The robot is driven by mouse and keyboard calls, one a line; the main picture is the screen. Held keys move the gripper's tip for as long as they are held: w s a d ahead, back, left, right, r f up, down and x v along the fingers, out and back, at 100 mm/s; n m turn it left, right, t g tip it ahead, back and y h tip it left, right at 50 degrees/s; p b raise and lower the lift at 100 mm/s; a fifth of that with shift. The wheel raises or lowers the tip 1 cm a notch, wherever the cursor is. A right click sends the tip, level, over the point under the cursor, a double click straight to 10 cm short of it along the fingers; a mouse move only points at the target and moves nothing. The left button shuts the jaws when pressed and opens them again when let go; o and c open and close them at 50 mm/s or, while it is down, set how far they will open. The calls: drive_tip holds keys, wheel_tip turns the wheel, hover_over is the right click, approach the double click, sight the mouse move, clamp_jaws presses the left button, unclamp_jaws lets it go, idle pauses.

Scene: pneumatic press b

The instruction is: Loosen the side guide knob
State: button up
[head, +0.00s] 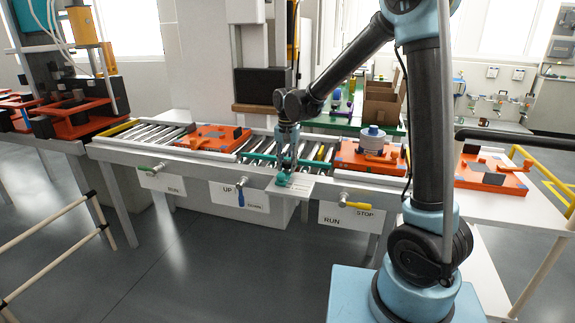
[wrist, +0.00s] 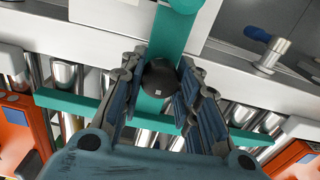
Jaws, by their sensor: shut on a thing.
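The side guide is a teal bar (head: 318,165) over the rollers of the conveyor in the head view. In the wrist view, the bar (wrist: 85,104) crosses below a teal bracket (wrist: 172,38). The dark round side guide knob (wrist: 160,78) sits on this bracket. My gripper (wrist: 162,82) has its blue-grey fingers on either side of the knob and is shut on it. In the head view, my gripper (head: 286,155) points down at the guide from above and hides the knob.
Orange fixtures sit on the conveyor to the left (head: 213,138) and right (head: 370,155) of my gripper. Levers with white label plates line the front rail, including a blue-handled one (head: 240,192) and a yellow-handled one (head: 355,205). A press with a dark block (head: 262,82) stands behind.

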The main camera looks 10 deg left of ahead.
drive_tip(key=n, duration=0.4)
drive_tip(key=shift+n, duration=0.3)
drive_tip(key=n, duration=0.4)
drive_tip(key=shift+n, duration=0.3)
drive_tip(key=n, duration=0.4)
drive_tip(key=shift+d, duration=0.1)
drive_tip(key=n, duration=0.4)
drive_tip(key=shift+n, duration=0.3)
drive_tip(key=o, duration=1.1)
drive_tip(key=shift+w, duration=0.1)
